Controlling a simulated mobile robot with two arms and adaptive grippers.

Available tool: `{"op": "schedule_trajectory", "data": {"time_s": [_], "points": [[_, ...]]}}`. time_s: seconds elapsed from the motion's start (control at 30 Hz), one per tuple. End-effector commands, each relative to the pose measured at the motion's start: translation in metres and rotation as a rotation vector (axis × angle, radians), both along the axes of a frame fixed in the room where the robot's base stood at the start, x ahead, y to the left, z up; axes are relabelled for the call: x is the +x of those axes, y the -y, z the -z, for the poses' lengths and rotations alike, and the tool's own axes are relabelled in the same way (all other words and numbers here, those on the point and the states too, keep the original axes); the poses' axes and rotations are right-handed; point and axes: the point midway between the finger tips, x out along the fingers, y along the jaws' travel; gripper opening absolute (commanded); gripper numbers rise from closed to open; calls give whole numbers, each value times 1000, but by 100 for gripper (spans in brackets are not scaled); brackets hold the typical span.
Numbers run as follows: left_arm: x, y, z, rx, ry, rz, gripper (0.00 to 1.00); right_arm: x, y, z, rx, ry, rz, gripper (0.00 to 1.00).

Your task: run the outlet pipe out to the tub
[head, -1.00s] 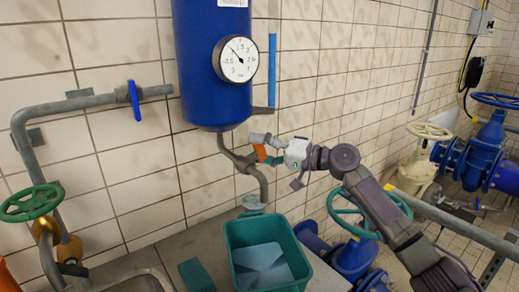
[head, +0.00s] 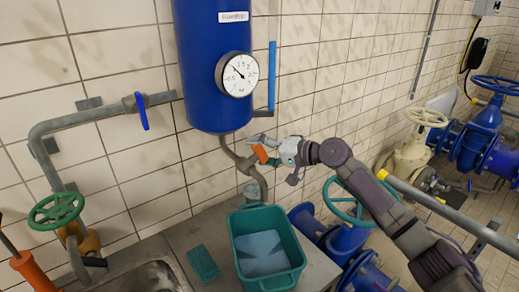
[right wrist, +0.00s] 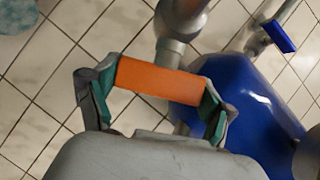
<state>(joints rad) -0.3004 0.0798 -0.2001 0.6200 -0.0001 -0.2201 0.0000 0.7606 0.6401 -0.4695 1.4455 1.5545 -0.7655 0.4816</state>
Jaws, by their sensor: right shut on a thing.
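The grey outlet pipe (head: 262,184) hangs below the blue tank (head: 212,70) and bends down towards the back rim of the green tub (head: 240,250). I cannot tell whether its lower end is over the tub or behind it. The tub stands on the grey bench, pale blue inside. My right gripper (head: 268,154) is at the pipe's upper part, shut on an orange grip. In the right wrist view the orange grip (right wrist: 160,80) spans between both fingers, with a grey pipe fitting behind it. My left gripper is not in view.
A green sponge-like block (head: 203,263) lies left of the tub. A grey wall pipe with a blue lever (head: 142,110) and green handwheel (head: 56,210) is at left, near an orange cylinder (head: 32,271). Blue valves and pipes (head: 340,245) crowd the right. A round gauge (head: 237,74) fronts the tank.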

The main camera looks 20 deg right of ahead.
Motion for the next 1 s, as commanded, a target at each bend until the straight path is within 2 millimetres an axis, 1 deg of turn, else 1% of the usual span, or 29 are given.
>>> {"op": "schedule_trajectory", "data": {"time_s": [0.03,0.1,0.13,0.43,0.53,0.67,1.0], "points": [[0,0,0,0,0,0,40,0,0,1,0,-4,1,87],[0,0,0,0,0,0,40,0,0,1,1,-3,0,99],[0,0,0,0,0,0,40,0,0,1,1,-3,0,100],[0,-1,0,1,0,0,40,0,0,1,1,-1,-1,100],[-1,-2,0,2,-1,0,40,-3,4,0,0,-1,1,100],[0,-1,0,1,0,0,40,-16,17,-4,-3,-1,1,100],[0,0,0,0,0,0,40,-64,66,-20,-2,-3,2,100]]}}
